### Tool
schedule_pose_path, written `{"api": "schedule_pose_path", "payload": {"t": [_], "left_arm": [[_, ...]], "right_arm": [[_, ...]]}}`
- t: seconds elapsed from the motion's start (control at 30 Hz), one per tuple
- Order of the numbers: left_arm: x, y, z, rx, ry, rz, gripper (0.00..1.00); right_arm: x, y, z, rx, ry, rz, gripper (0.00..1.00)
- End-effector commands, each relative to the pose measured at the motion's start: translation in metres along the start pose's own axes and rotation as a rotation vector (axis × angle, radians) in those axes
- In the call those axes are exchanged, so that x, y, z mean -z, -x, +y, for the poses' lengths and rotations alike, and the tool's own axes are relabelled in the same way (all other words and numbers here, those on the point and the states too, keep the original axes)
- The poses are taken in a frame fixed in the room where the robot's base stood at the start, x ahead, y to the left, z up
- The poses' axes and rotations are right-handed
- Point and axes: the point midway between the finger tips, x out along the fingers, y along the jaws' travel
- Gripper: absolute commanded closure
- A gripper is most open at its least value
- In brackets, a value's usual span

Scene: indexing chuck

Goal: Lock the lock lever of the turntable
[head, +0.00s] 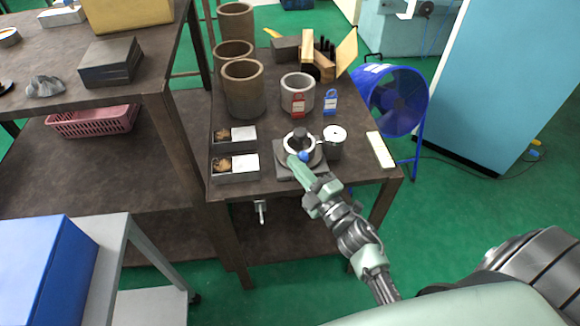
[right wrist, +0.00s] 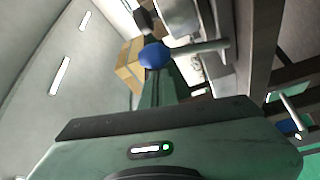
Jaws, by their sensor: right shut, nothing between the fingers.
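The turntable (head: 283,173) sits near the front of the dark workbench, with a light ring and a dark centre piece on top. The lock lever has a blue ball knob (head: 303,155), which shows at the turntable's front. In the right wrist view the blue knob (right wrist: 154,55) sits on a grey lever rod (right wrist: 205,47) that runs to the right. My right gripper (head: 292,160) is shut and empty, its tip beside the knob. I cannot tell whether they touch. Its green fingers (right wrist: 158,85) show just below the knob in the wrist view. My left gripper is not in view.
A white-topped round container (head: 335,142) stands close right of the turntable. Two small trays (head: 236,178) lie to its left. A grey ring with red and blue padlock-shaped tags (head: 298,92) and tall brown cylinders (head: 244,90) stand behind. A blue fan (head: 393,100) is beyond the right edge.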

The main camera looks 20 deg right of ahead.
Motion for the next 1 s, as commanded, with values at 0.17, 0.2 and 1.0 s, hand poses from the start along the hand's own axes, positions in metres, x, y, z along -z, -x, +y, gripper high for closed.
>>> {"api": "schedule_pose_path", "payload": {"t": [0.17,0.2,1.0], "left_arm": [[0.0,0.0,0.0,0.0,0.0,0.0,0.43],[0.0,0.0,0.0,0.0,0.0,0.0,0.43],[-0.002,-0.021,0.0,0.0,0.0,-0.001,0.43]], "right_arm": [[-0.004,0.002,0.0,-0.001,-0.001,0.001,1.0],[-0.004,0.002,0.0,-0.001,-0.001,0.001,1.0],[-0.028,0.012,0.0,-0.07,-0.136,-0.011,1.0]]}}
